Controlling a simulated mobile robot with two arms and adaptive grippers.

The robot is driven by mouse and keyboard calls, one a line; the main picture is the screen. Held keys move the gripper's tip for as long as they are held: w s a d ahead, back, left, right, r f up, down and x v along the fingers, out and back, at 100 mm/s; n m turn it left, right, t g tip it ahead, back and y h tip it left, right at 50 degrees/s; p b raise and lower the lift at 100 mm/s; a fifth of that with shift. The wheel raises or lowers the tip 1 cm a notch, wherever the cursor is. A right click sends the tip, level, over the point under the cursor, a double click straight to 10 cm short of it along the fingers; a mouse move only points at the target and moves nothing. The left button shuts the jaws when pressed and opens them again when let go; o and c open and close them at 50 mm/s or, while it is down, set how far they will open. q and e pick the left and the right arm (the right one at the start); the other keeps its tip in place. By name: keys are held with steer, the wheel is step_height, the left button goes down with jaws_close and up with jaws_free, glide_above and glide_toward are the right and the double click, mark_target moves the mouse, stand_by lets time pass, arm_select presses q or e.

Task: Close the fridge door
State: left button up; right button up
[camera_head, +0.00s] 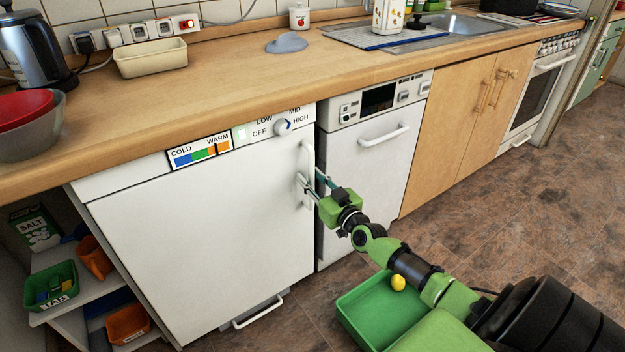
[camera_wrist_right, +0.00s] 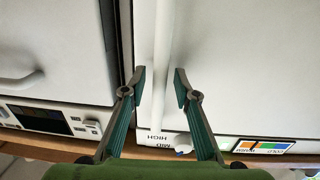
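The white fridge door (camera_head: 210,230) sits under the counter and looks flush with the panel above it, with no inside showing. A slight gap cannot be ruled out. Its upright white handle (camera_head: 307,165) is near the door's right edge. My right gripper (camera_head: 308,181) is at the handle. In the right wrist view the two fingers (camera_wrist_right: 160,82) stand apart, one on each side of the pale handle bar (camera_wrist_right: 161,50). I see no clear grip on it; contact cannot be told. My left gripper is not in view.
A dishwasher (camera_head: 365,170) with its own handle stands right of the fridge. Open shelves (camera_head: 90,285) with small bins are on the left. A low drawer-like handle (camera_head: 258,312) shows below the door. My green tray (camera_head: 375,305) holds a yellow ball. Brown floor (camera_head: 520,215) is clear on the right.

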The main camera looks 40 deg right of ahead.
steer(key=s+a, duration=0.1)
steer(key=s, duration=1.1)
